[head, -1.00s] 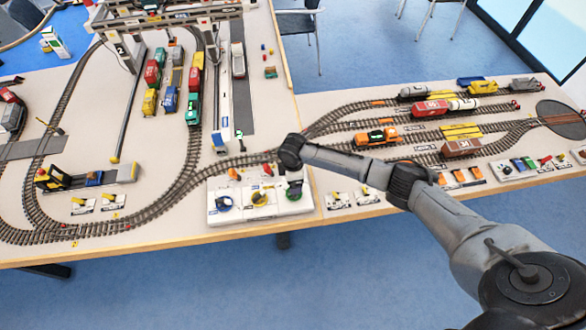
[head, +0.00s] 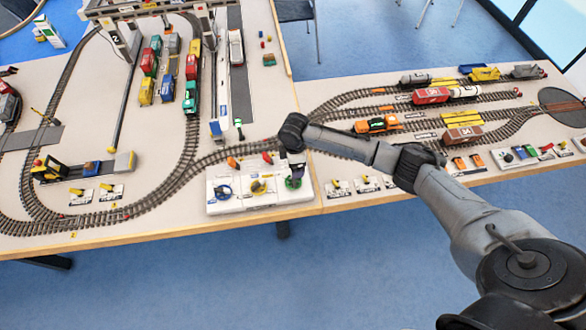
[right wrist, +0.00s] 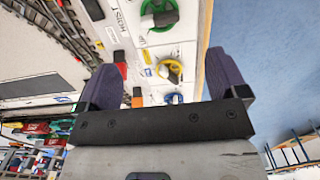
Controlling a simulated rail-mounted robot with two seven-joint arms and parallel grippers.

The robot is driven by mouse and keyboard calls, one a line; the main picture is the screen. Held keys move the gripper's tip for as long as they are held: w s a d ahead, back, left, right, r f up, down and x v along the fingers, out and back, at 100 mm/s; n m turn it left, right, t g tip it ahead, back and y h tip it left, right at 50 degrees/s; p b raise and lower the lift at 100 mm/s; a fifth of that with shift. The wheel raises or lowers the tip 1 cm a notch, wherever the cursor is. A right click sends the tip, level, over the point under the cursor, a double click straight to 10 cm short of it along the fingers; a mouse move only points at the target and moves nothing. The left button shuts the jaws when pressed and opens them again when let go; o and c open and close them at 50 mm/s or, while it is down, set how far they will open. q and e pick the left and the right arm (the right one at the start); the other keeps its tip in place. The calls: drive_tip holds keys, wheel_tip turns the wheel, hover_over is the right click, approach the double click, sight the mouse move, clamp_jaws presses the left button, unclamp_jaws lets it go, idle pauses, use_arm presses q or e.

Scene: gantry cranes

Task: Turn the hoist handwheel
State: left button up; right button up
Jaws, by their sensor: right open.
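A white control box (head: 240,206) sits at the front edge of the table and carries three handwheels. The green handwheel (head: 293,182) is at its right end, the yellow handwheel (head: 258,186) in the middle, the blue handwheel (head: 223,191) at the left. In the right wrist view, the label HOIST (right wrist: 118,20) is printed beside the green handwheel (right wrist: 160,13). My right gripper (right wrist: 164,68) is open and empty, with the green handwheel beyond its fingertips. My left gripper is not in view.
Orange and red levers (head: 267,158) stand along the box's back edge. Curved model track (head: 190,172) runs behind it. Small lever plates (head: 338,188) lie to its right. A gantry crane (head: 120,40) and wagons (head: 148,62) stand farther back. Open floor lies in front.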

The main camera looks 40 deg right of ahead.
drive_tip(key=s+d+f+b, duration=0.2)
drive_tip(key=d+f+b, duration=0.3)
drive_tip(key=d+f, duration=0.15)
wheel_tip(320, 180, up, 7)
drive_tip(key=t+y+b, duration=0.2)
drive_tip(key=y+b, duration=0.2)
hover_over(296, 181)
drive_tip(key=s+d, duration=0.2)
drive_tip(key=d, duration=0.2)
drive_tip(key=shift+t, duration=0.3)
drive_tip(key=b+x, duration=0.2)
drive_tip(key=x, duration=1)
drive_tip(key=shift+s+f, duration=0.1)
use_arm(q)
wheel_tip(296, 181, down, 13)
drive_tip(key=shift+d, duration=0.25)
use_arm(e)
drive_tip(key=shift+a+f, duration=0.3)
drive_tip(key=shift+f, duration=0.3)
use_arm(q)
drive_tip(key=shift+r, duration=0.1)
